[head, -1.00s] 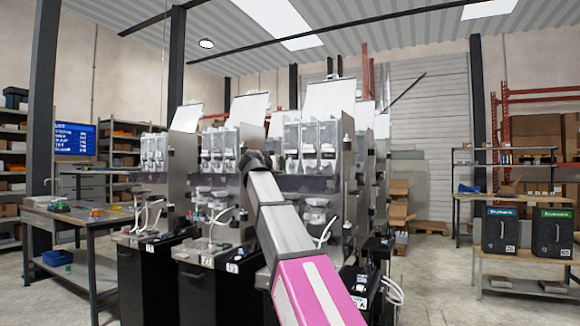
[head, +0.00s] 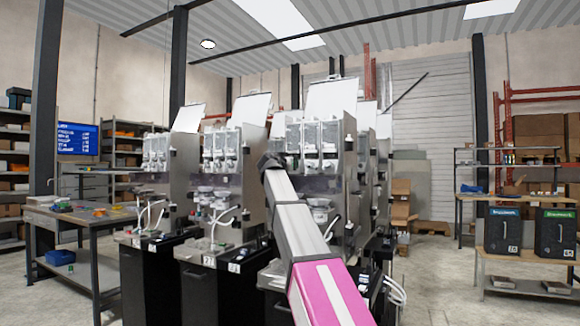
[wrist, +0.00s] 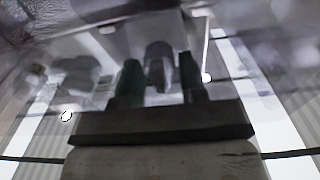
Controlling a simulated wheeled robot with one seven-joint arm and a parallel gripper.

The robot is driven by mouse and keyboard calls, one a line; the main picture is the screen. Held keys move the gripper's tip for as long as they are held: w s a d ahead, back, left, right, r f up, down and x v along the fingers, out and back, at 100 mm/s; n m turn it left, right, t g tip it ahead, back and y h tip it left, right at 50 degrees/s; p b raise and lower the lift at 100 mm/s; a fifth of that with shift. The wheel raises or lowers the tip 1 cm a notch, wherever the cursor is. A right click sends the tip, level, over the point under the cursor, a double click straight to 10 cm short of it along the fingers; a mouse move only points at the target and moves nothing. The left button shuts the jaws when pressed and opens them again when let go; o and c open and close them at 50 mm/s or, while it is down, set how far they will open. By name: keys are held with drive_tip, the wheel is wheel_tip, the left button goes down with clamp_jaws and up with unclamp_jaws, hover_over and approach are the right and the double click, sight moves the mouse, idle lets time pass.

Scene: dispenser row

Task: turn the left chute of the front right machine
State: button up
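The front right machine (head: 349,160) is a metal dispenser with a row of clear canisters (head: 310,134) and small chutes below them. The far end of my arm is at the left side of this row and covers part of the machine's front. In the head view my gripper's fingers cannot be made out, and the left chute is not clearly seen. In the wrist view my gripper (wrist: 160,75) has two dark greenish fingers pointing up, set apart. A grey rounded part, perhaps the chute (wrist: 158,62), shows between them, with gaps at its sides; contact is not visible.
More dispenser machines (head: 222,165) stand close on the left. A workbench (head: 85,220) is at the far left. A low bench (head: 525,265) with two black boxes (head: 502,232) stands at right.

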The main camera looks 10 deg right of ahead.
drive_tip(key=c, duration=0.6)
drive_tip(key=shift+a+n, duration=0.1)
drive_tip(key=shift+n, duration=1.5)
drive_tip(key=o, duration=0.6)
drive_tip(key=v, duration=1)
drive_tip(key=shift+s+a, duration=0.25)
drive_tip(key=shift+s, duration=0.05)
